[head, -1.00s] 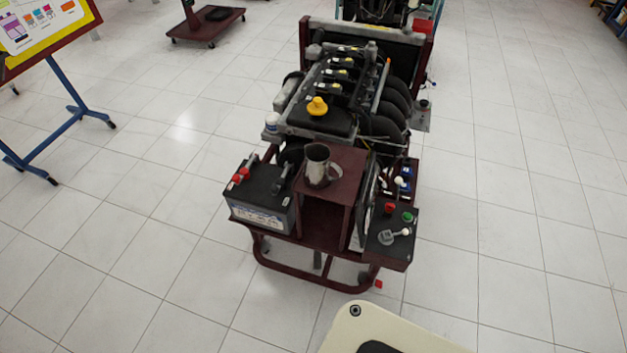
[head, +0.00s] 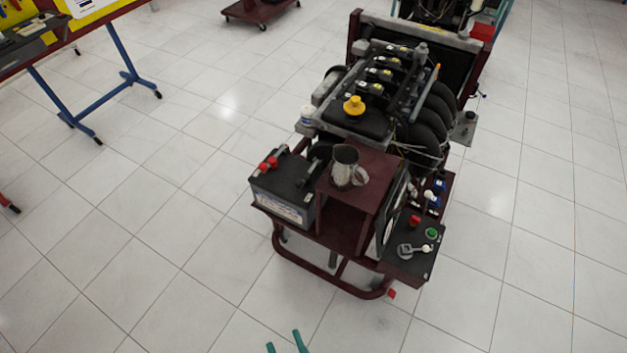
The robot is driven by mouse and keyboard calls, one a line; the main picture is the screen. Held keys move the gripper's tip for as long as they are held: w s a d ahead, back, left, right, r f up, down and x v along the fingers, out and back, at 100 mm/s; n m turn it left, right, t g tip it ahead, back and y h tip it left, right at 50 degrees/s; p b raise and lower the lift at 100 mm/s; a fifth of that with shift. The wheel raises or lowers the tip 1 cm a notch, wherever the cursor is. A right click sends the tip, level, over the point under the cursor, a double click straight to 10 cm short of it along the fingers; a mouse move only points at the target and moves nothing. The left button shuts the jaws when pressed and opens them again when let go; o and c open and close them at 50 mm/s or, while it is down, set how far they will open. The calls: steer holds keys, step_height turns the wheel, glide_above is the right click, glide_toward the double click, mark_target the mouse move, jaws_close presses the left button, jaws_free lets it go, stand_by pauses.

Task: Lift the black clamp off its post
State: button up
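The black clamp (head: 311,170) sits on the right side of the top of the dark battery (head: 284,196), close beside the maroon stand. It is small and dark against the battery, so its fit on the post cannot be made out. A red clamp (head: 268,163) is on the battery's left side. My gripper (head: 285,345) shows only as two teal fingertips at the bottom edge. They are apart with nothing visible between them, well in front of and below the battery in the picture. The rest of my gripper is out of frame.
A metal jug (head: 346,168) stands on the maroon stand (head: 373,172), right of the clamp. The engine (head: 385,95) is behind. A control box (head: 412,255) with red and green buttons is at right. Floor in front and left is clear.

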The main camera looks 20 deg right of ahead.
steer(key=w+f+n, duration=0.6)
steer(key=w+n, duration=0.1)
steer(key=n+h, duration=0.9)
steer(key=n, duration=1.2)
glide_toward(298, 185)
steer(key=x, duration=1.1)
steer(key=shift+w, duration=0.1)
jaws_close()
